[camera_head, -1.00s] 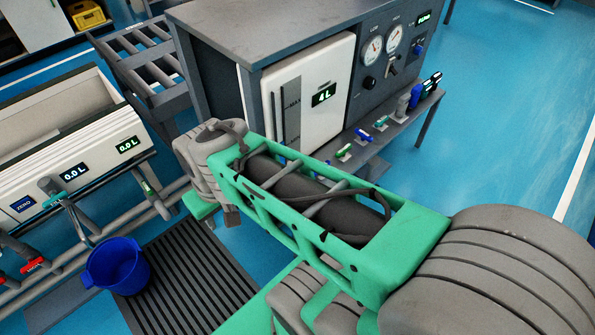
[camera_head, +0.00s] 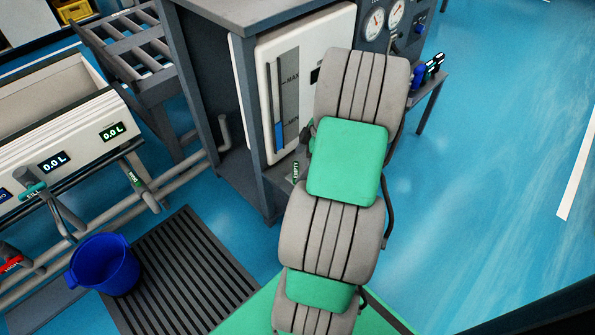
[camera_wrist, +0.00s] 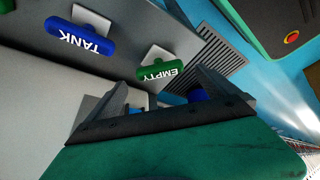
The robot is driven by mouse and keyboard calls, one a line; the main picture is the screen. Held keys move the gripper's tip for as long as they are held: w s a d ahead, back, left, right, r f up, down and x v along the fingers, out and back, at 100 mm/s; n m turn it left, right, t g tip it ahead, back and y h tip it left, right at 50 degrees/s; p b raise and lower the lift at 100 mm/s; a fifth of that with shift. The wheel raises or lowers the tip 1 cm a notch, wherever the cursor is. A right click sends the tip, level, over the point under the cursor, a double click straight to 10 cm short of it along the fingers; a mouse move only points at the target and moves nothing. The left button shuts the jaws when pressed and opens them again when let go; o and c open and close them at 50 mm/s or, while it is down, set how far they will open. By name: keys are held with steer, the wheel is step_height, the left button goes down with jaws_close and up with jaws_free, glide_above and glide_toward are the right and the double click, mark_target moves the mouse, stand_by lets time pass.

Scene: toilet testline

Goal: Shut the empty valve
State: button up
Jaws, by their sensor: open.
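The empty valve has a green handle marked EMPTY (camera_wrist: 158,70). In the wrist view it sits on a pale plate just beyond my gripper (camera_wrist: 163,88), between the directions of its two fingers. My fingers are apart, and I see nothing held between them. A small part of the green handle (camera_head: 296,172) shows in the head view at the left edge of my arm. A blue handle marked TANK (camera_wrist: 82,37) is left of the green one in the wrist view.
The white tank panel (camera_head: 315,60) has a level gauge (camera_head: 279,115) with blue at its bottom. A trough with valves (camera_head: 60,150) is at left. Open blue floor lies at right.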

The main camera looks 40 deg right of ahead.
mark_target(296, 170)
steer(key=x, duration=0.3)
steer(key=shift+f+b, duration=0.1)
steer(key=shift+b, duration=0.25)
steer(key=shift+c, duration=0.2)
steer(key=c, duration=1.3)
steer(key=shift+m, duration=0.3)
steer(key=m+p, duration=0.1)
steer(key=m, duration=0.1)
steer(key=m+h+p, duration=0.1)
steer(key=m+p, duration=0.1)
steer(key=shift+a+t+h, duration=0.1)
steer(key=shift+t+h, duration=0.2)
steer(key=shift+t, duration=0.1)
steer(key=m+p, duration=0.1)
steer(key=m, duration=0.1)
steer(key=m+h+p, duration=0.1)
steer(key=m, duration=0.1)
steer(key=shift+s+a+h, duration=0.1)
steer(key=shift+h, duration=0.2)
steer(key=shift+m, duration=0.3)
